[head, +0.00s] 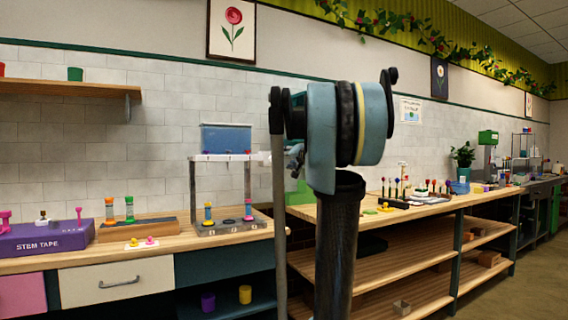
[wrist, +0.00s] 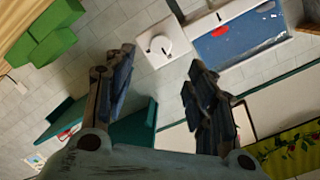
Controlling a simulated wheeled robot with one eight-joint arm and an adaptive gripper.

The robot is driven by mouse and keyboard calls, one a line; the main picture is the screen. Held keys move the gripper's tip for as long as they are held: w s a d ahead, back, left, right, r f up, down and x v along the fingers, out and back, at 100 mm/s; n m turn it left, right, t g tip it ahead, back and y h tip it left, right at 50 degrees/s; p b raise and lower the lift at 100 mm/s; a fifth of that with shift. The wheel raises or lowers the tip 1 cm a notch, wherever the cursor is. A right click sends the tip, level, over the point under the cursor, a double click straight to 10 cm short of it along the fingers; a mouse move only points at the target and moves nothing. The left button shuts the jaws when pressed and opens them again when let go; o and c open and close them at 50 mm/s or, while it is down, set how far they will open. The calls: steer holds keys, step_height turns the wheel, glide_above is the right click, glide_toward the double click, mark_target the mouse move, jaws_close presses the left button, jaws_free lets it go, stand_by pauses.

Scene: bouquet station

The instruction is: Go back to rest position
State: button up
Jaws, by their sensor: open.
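In the wrist view my gripper (wrist: 157,68) has its two dark fingers spread wide apart, with nothing between them. It is raised, and the tiled wall shows beyond the fingers. In the head view my arm stands upright in the middle and hides most of the gripper. A blue bin (head: 226,138) sits on the raised shelf (head: 222,157) just left of the arm. The same bin shows beyond the right finger in the wrist view (wrist: 240,42), apart from it.
The left counter holds a purple stem tape box (head: 45,238) and a wooden block (head: 138,230) with coloured holders. The right wooden bench (head: 435,206) carries several small flower pieces. Green blocks (wrist: 48,32) lie left of the fingers. Floor is free at right.

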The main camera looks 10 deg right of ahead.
stand_by(0.4)
steer(key=s+a+f+n+g+y, duration=0.15)
steer(key=s+a+f+g, duration=0.3)
steer(key=s+f, duration=0.6)
steer(key=s+a+f+n+g+h, duration=0.1)
steer(key=s+a+f+n+g, duration=0.2)
steer(key=s+a+f, duration=0.55)
steer(key=s+d+f+g+h, duration=0.2)
steer(key=s+d+f, duration=0.1)
steer(key=s+f, duration=0.6)
steer(key=s+d+f+g+h, duration=0.1)
steer(key=s+d+f+g, duration=0.1)
steer(key=s+f, duration=0.6)
steer(key=s+d+f+g+h, duration=0.2)
steer(key=s+d+f, duration=0.3)
steer(key=s+f, duration=0.4)
steer(key=shift+s+f+n+h, duration=0.35)
steer(key=shift+f+n, duration=0.1)
steer(key=shift+f, duration=0.2)
